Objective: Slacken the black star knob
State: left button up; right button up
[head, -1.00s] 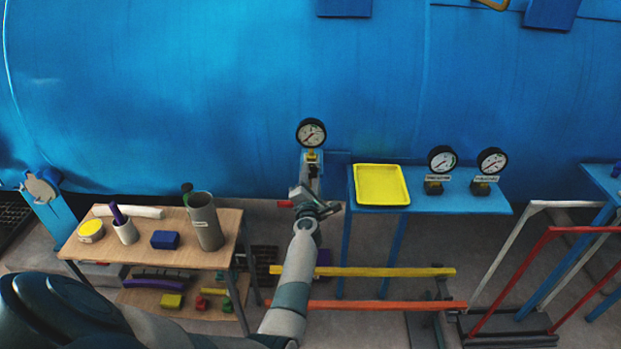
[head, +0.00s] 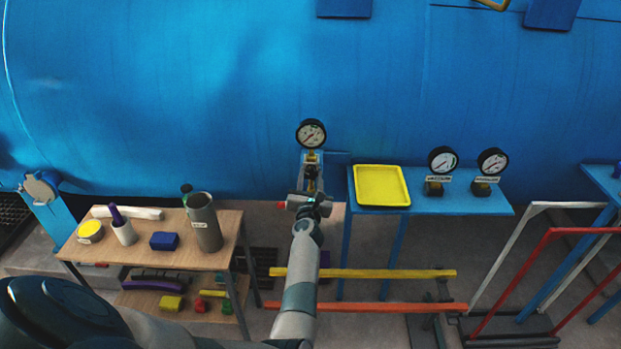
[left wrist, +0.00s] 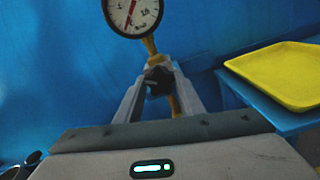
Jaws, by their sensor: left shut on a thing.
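The black star knob (left wrist: 158,80) shows in the left wrist view, below a round pressure gauge (left wrist: 132,12) on a brass stem. The two grey fingers of my left gripper (left wrist: 156,72) reach up to it, one on each side, and are shut on it. In the head view the left gripper (head: 311,175) is at the fitting under the gauge (head: 311,133), in front of the blue vessel. The knob there is small, dark and mostly hidden by the gripper. My right gripper is not in view.
A yellow tray (head: 381,186) lies on a blue shelf (head: 455,202) right of the gripper, with two more gauges beyond it. A wooden table (head: 84,247) with cups and a blue block stands to the left. Yellow (head: 390,273) and orange bars cross below, behind my arm.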

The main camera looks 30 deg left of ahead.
pick_arm(q)
jog(key=shift+f, duration=0.2)
jog(key=o, duration=1)
jog(key=shift+r, duration=0.1)
jog(key=shift+o, duration=0.2)
jog(key=shift+d, duration=0.1)
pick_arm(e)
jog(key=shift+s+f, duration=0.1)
